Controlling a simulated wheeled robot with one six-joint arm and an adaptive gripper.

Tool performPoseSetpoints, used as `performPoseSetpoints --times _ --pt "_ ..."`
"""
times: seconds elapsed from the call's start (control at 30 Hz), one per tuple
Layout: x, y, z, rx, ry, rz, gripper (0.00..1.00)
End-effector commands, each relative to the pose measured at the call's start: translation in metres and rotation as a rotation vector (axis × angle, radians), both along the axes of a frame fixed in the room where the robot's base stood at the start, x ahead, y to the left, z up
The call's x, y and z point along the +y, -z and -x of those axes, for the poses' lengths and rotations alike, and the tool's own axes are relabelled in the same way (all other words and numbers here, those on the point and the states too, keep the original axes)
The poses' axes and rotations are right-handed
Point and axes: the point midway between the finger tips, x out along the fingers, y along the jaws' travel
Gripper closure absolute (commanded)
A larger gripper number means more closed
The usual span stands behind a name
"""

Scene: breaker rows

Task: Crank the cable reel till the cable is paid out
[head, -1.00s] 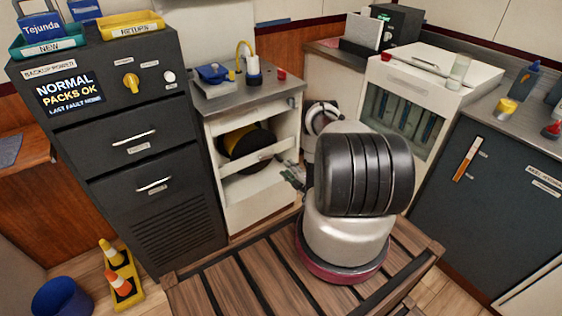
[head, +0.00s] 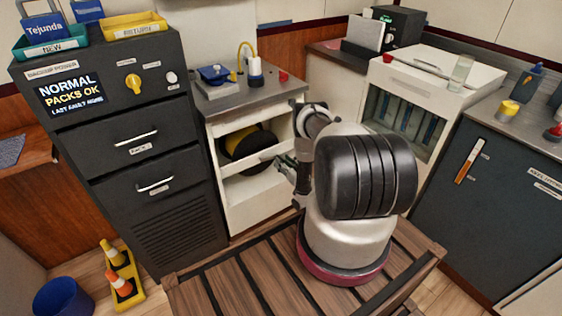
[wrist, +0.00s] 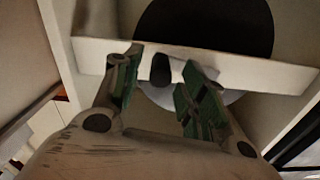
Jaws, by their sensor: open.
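The cable reel (head: 238,148) is a black drum with yellow cable, set in an opening of the white cabinet behind a white crossbar. In the wrist view its black disc (wrist: 215,22) shows behind the pale crossbar (wrist: 95,52). A dark, short knob (wrist: 159,69), apparently the crank handle, stands in front of the crossbar. My gripper (wrist: 160,82) is open, with its green-padded fingers on either side of the knob. I cannot tell whether either finger touches it.
The white cabinet's right post (head: 296,130) is close to my arm. A dark drawer cabinet (head: 135,150) stands left. A wooden slatted platform (head: 215,290) lies in front.

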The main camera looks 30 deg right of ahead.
Motion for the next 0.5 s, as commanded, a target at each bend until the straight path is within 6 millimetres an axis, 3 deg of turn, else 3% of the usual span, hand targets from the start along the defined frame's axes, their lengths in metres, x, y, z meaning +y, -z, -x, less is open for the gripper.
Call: performPoseSetpoints --times 0.2,0.47,0.5 --pt "0.001 0.0 -0.02 0.001 0.0 0.001 0.58" --pt "0.001 0.001 -0.022 0.001 0.001 0.001 0.58" --pt "0.001 0.0 -0.022 0.001 0.001 0.001 0.64"
